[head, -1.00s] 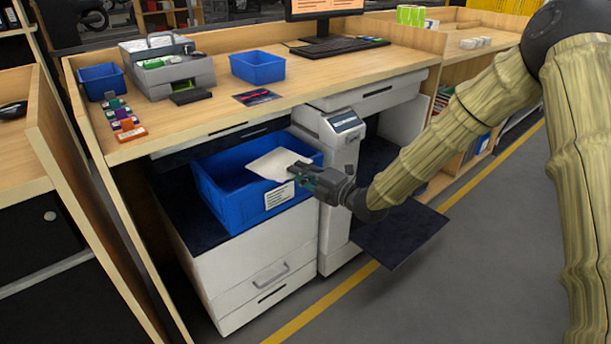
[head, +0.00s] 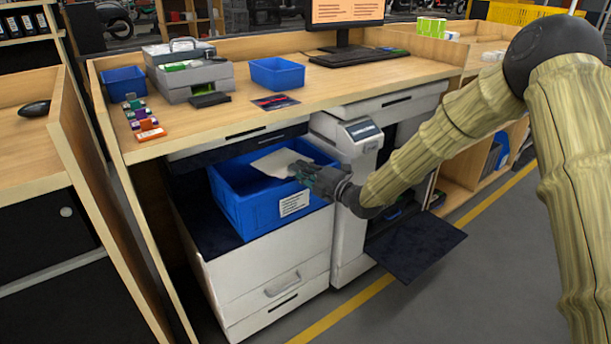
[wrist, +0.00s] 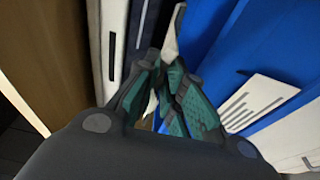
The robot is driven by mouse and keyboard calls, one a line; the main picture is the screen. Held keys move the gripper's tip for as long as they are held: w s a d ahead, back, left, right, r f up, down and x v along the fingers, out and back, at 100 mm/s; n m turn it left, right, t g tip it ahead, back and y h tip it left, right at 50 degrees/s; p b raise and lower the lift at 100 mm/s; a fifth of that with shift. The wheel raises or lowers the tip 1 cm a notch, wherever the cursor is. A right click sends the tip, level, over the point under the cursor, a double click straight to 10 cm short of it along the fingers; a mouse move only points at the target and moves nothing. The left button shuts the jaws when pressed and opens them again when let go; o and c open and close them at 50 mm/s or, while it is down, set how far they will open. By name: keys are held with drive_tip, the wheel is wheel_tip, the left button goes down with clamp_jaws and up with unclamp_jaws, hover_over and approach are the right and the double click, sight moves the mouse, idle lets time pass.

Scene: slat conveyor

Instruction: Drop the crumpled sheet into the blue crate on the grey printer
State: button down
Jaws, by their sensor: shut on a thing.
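A pale sheet (head: 279,163) shows over the open blue crate (head: 237,212), its right end at my gripper (head: 302,174). My gripper is shut on the sheet's edge at the crate's right front side. The crate stands on top of the light grey printer (head: 265,262) under the counter and has a white label on its front. In the wrist view, my teal-padded fingers (wrist: 163,98) are close together, with a narrow strip of the sheet (wrist: 171,45) beyond them and the crate's blue wall (wrist: 225,55) to the right. Most of the sheet is hidden there.
The wooden counter (head: 225,122) overhangs the crate from behind. A grey-white post with a small panel (head: 362,131) stands right of the crate. A dark flat flap (head: 415,247) juts out low at the right. Small blue bins (head: 277,73) sit on the counter.

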drive_tip(key=shift+w+a+f+b, duration=0.15)
drive_tip(key=shift+w+a+b, duration=0.2)
drive_tip(key=shift+w+a, duration=0.5)
drive_tip(key=shift+w+a+f+b, duration=0.15)
drive_tip(key=shift+w+a+b, duration=0.25)
drive_tip(key=shift+w, duration=0.65)
drive_tip(key=shift+a, duration=0.1)
drive_tip(key=c, duration=1.4)
unclamp_jaws()
drive_tip(key=shift+s, duration=0.1)
drive_tip(key=shift+c, duration=0.2)
drive_tip(key=shift+s+f, duration=0.1)
drive_tip(key=shift+f, duration=0.15)
drive_tip(key=shift+s, duration=0.1)
drive_tip(key=shift+v, duration=1)
drive_tip(key=s+a+v, duration=0.1)
drive_tip(key=v, duration=0.8)
drive_tip(key=shift+s+r, duration=0.2)
drive_tip(key=shift+s, duration=0.25)
